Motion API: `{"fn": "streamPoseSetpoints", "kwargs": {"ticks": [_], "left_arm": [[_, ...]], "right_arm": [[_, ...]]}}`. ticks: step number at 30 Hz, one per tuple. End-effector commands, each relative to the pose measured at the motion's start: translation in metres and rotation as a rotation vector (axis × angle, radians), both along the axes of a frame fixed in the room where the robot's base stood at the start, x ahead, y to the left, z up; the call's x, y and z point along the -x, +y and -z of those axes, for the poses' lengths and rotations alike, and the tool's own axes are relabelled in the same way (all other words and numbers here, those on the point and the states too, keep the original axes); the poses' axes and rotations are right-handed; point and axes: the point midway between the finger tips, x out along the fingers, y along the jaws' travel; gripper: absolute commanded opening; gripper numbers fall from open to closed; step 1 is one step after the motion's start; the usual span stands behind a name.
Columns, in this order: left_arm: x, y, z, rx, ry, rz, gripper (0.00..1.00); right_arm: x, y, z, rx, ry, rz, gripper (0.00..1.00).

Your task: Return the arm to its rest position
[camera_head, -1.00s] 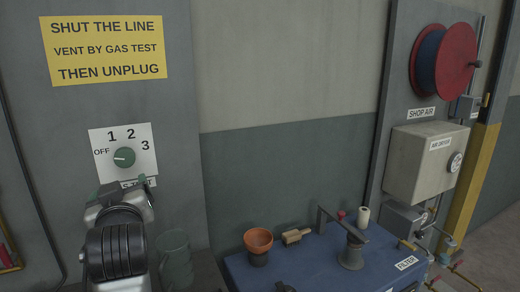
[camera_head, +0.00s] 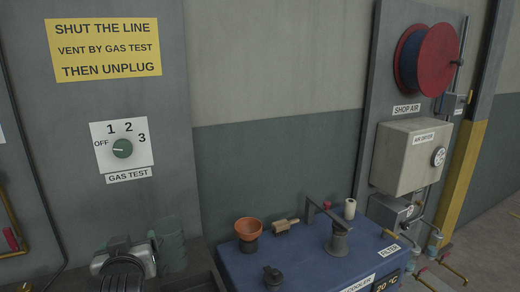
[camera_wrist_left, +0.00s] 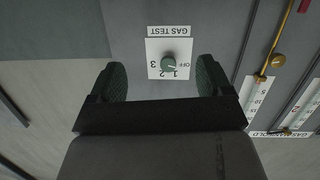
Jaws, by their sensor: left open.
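My left gripper (camera_head: 124,246) is low at the left of the head view, below the gas test panel and clear of it. In the left wrist view its two dark green fingers (camera_wrist_left: 160,76) are spread apart with nothing between them. My right gripper is in neither view.
The wall above my left gripper is free up to the dial.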

Motion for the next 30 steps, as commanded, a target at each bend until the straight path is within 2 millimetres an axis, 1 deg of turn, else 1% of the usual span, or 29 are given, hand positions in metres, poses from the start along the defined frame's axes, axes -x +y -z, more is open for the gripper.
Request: {"fn": "streamPoseSetpoints", "kwargs": {"ticks": [1, 5, 6, 8, 9, 11, 12, 13, 15, 18, 21, 26, 27, 30], "left_arm": [[0.006, -0.001, 0.019, -0.004, 0.049, 0.016, 0.8], [0.029, -0.005, 0.069, -0.014, 0.192, 0.071, 0.8], [0.039, -0.007, 0.088, -0.019, 0.247, 0.095, 0.8], [0.059, -0.011, 0.119, -0.022, 0.345, 0.136, 0.8], [0.076, -0.014, 0.14, -0.024, 0.416, 0.169, 0.8], [0.101, -0.019, 0.169, -0.023, 0.517, 0.22, 0.8], [0.118, -0.022, 0.184, -0.023, 0.575, 0.25, 0.8], [0.13, -0.024, 0.194, -0.02, 0.618, 0.272, 0.8], [0.156, -0.028, 0.214, -0.017, 0.706, 0.32, 0.8], [0.189, -0.034, 0.235, -0.01, 0.813, 0.379, 0.8], [0.22, -0.039, 0.25, 0.002, 0.904, 0.434, 0.8], [0.267, -0.045, 0.267, 0.02, 1.034, 0.515, 0.8], [0.27, -0.046, 0.274, 0.022, 1.052, 0.525, 0.8], [0.26, -0.047, 0.3, 0.024, 1.056, 0.522, 0.8]], "right_arm": [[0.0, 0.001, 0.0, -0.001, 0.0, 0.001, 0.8], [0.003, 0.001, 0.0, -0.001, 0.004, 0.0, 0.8], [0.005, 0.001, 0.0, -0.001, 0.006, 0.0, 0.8], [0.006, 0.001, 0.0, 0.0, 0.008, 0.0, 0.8], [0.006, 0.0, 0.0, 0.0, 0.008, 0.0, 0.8], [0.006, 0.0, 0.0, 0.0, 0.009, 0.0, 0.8], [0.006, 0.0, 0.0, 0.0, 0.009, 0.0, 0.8], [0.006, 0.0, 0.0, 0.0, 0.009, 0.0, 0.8], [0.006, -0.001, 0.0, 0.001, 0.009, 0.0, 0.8], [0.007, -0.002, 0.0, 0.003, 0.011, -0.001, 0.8], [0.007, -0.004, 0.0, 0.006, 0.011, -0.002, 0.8], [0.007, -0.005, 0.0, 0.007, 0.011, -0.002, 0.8], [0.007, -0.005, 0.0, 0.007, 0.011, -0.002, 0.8], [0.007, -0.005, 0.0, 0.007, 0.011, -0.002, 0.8]]}}
